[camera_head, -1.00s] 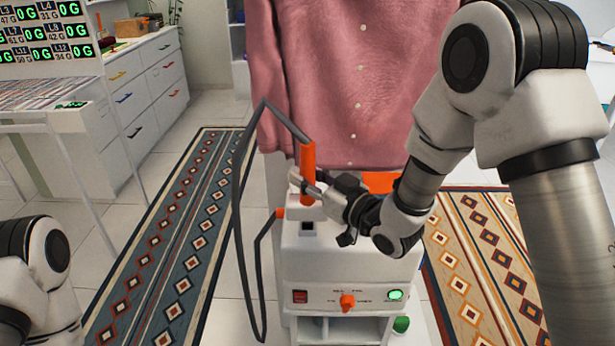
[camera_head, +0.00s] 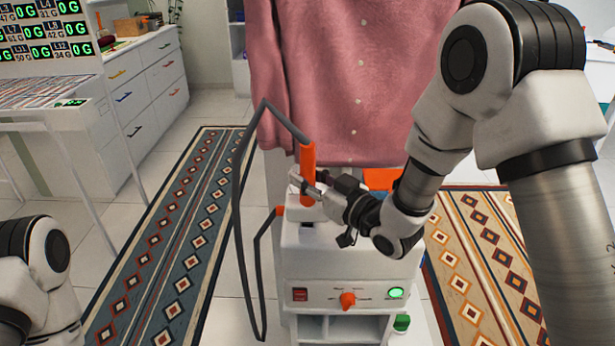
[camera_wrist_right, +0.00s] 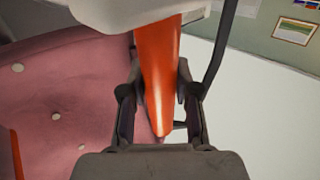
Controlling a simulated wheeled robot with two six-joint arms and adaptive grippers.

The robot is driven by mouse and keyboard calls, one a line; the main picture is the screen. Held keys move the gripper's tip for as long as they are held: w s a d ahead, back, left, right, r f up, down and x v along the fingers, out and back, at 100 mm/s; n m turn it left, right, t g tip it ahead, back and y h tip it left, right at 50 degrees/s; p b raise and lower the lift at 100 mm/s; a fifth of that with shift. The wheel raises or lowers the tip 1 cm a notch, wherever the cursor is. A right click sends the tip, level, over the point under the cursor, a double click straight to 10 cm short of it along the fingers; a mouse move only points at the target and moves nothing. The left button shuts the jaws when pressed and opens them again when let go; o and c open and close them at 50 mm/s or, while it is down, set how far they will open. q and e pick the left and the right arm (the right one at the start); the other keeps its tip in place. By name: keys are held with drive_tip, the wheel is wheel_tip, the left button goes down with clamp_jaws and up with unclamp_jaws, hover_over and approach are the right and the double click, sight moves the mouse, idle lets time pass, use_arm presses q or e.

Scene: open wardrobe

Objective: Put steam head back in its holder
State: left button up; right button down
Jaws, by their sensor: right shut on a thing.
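The steam head's orange handle (camera_head: 307,160) stands nearly upright above the white steamer unit (camera_head: 345,258), with a grey hose looping from its top to the left and down. My right gripper (camera_head: 308,188) is shut on the handle, just above the unit's top. In the right wrist view the orange handle (camera_wrist_right: 160,75) sits between the two fingers (camera_wrist_right: 160,115), and a white part (camera_wrist_right: 125,12) joins it at the top edge. The dark holder slot (camera_head: 307,226) on the unit's top shows just below the handle. My left gripper is out of view; only part of my left arm shows.
A pink shirt (camera_head: 350,80) hangs behind the unit. The unit's front has a red switch (camera_head: 300,294), an orange knob (camera_head: 347,300) and a lit green light (camera_head: 396,292). A patterned rug (camera_head: 175,230) lies left, another (camera_head: 490,250) right. White drawers (camera_head: 150,85) stand back left.

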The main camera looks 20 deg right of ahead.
drive_tip(key=shift+f+b, duration=0.4)
drive_tip(key=shift+f, duration=0.15)
drive_tip(key=c, duration=0.8)
unclamp_jaws()
drive_tip(key=shift+o, duration=0.2)
drive_tip(key=v, duration=1.2)
